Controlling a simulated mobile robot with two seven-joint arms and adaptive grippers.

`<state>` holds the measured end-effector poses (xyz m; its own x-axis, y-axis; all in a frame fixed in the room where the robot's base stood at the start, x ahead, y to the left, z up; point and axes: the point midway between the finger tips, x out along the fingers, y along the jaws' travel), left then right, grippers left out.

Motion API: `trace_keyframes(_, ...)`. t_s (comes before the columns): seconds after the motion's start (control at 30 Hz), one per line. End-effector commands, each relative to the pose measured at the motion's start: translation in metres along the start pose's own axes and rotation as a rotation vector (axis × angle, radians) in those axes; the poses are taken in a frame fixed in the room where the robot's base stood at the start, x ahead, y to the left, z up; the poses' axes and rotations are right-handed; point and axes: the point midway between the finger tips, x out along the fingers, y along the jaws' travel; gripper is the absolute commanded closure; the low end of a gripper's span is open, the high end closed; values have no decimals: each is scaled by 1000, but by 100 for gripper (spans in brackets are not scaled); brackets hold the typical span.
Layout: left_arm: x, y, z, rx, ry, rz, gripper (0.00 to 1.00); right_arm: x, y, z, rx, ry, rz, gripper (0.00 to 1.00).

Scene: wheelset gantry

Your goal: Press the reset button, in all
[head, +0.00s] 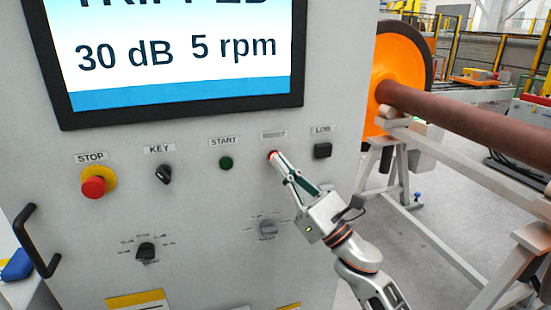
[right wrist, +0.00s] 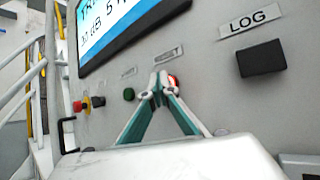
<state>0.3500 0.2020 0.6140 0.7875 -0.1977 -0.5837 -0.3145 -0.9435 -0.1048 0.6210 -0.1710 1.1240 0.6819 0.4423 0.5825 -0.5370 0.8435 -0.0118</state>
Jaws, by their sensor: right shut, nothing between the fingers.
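The reset button is a small red button (right wrist: 173,81) under the RESET label (right wrist: 165,56) on the grey panel. In the head view the red button (head: 271,154) sits right at the tip of my right gripper (head: 275,158). My right gripper is shut and empty, and its fingertips (right wrist: 157,88) partly cover the button in the right wrist view. Whether the tips touch the button or stop just short of it, I cannot tell. My left gripper is in neither view.
The panel also carries a red STOP button (head: 94,187), a KEY switch (head: 164,174), a green START button (head: 226,163), a black LOG button (head: 322,150) and lower knobs. A screen (head: 180,106) is above. A wheelset (head: 403,62) on a stand is at the right.

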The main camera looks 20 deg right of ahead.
Motion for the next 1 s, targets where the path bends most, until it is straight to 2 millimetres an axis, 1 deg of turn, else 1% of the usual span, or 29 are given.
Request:
trace_keyframes(0.73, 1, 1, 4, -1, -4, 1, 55, 4, -3, -3, -1, 0, 0, 100)
trace_keyframes(1.0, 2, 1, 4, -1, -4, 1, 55, -2, 0, 0, -1, 2, -1, 100)
